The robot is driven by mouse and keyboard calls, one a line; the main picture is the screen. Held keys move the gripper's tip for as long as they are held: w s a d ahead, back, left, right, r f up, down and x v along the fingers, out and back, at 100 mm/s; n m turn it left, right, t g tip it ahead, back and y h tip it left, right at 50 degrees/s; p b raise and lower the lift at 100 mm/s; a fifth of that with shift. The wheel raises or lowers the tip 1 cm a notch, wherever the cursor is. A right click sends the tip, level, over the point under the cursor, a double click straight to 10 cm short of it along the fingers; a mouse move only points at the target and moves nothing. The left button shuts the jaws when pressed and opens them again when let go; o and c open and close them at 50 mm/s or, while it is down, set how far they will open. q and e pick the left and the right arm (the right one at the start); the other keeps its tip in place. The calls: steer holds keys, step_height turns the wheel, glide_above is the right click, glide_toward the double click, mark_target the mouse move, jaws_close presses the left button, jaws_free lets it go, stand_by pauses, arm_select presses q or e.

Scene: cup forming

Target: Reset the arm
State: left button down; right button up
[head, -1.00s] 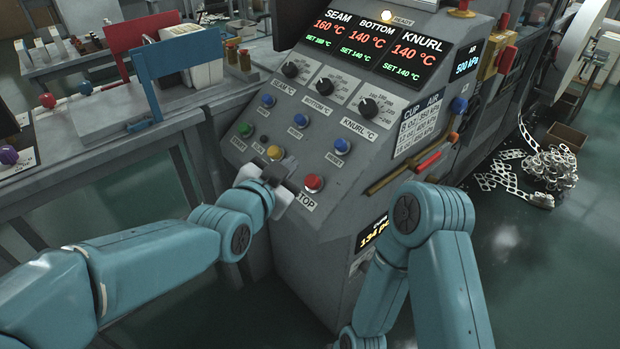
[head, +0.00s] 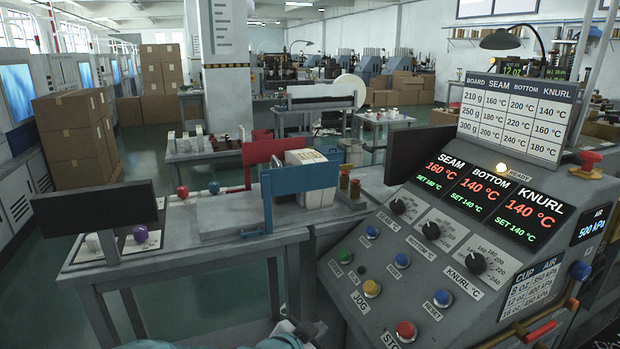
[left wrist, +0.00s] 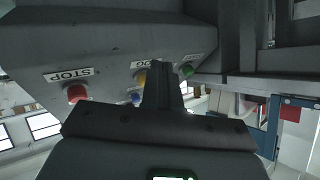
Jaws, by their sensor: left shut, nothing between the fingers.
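My left gripper (head: 308,330) shows at the bottom edge of the head view, just left of the sloped control panel (head: 385,262). Most of the left arm is below the picture. In the left wrist view the dark fingers of my left gripper (left wrist: 160,72) are together with nothing between them. The red STOP button (head: 405,330) and the yellow JOG button (head: 371,288) are on the panel near the gripper. The STOP button also shows in the left wrist view (left wrist: 77,93). My right gripper is not in view.
A grey bench (head: 100,272) stands left of the panel, carrying a blue frame (head: 298,180), a red frame (head: 262,152) and a dark screen (head: 95,208). The panel display (head: 500,195) is lit, and so is the READY lamp (head: 501,168). Cardboard boxes (head: 75,135) stand farther back.

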arm_select(q)
steer(key=s+a+f+n+g+y+p, duration=0.2)
steer(key=s+a+f, duration=0.35)
steer(key=f, duration=0.25)
steer(key=s+a+f+n+g+y+p, duration=0.1)
steer(key=s+a+f+n+g, duration=0.2)
steer(key=a+f, duration=0.45)
steer(key=s+a+f+n+g, duration=0.1)
steer(key=s+f+n+g, duration=0.1)
steer(key=s, duration=0.9)
steer(key=s+a+f+n+g+p, duration=0.1)
steer(key=s+f+n+g, duration=0.2)
steer(key=s, duration=0.8)
step_height(320, 180, down, 2)
steer(key=n, duration=0.2)
steer(key=shift+s+n, duration=0.4)
